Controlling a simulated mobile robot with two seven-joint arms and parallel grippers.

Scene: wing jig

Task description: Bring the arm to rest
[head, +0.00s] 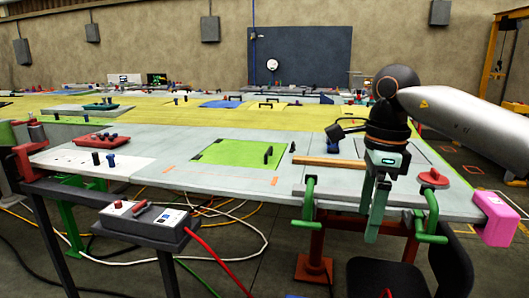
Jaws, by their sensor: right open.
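My right gripper (374,215) hangs down from its dark wrist at the right of the head view, with its green-grey fingers apart and nothing seen between them. It shows in front of the near right edge of the grey wing panel (210,180). I cannot tell whether the fingers touch anything. The pale link of my right arm comes in from the right edge. My left gripper is not in view.
Green clamps (309,203) grip the panel's near edge beside the gripper, and a pink block (495,218) caps the right corner. A wooden strip (329,161) and a red knob (433,177) lie on the panel. A control box (145,216) stands at the front left.

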